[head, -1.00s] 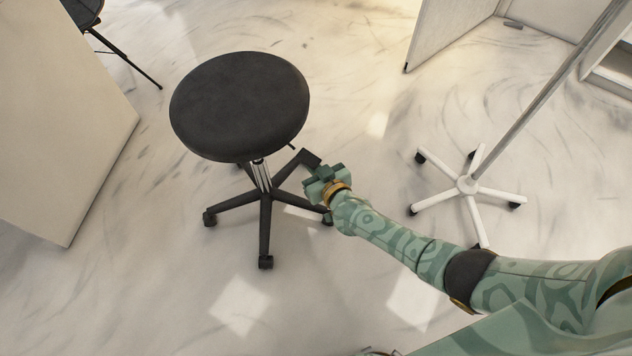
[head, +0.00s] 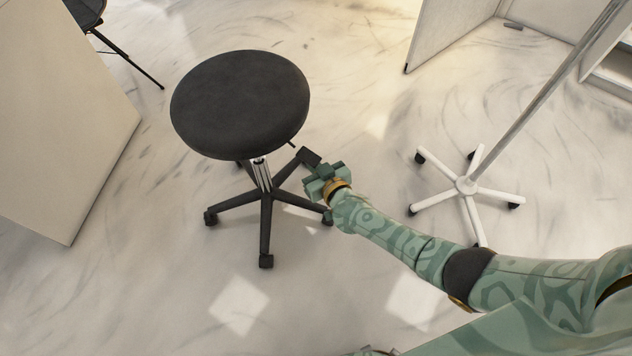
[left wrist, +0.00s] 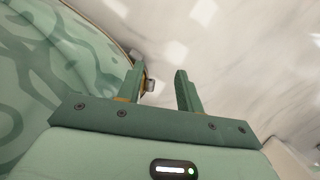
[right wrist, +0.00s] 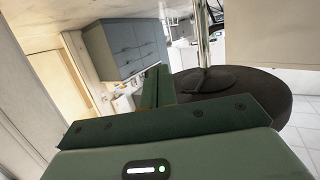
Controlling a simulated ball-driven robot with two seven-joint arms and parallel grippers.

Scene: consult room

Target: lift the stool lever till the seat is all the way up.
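The stool has a round dark seat (head: 240,104), a chrome column and a dark five-star base with casters. A thin dark lever (head: 292,145) sticks out under the seat's right edge. My right gripper (head: 316,169) is low and right of the seat, just beyond the lever's tip. In the right wrist view its fingers (right wrist: 158,86) lie together beside the stool seat (right wrist: 262,98). I see nothing clearly held between them, and the lever cannot be made out there. My left gripper (left wrist: 158,88) shows only in its wrist view, open and empty above the floor.
A white wheeled stand (head: 467,185) with a slanting pole is on the right. A pale cabinet or desk panel (head: 65,130) is on the left, with a dark chair (head: 85,12) behind it. The marble floor in front of the stool is clear.

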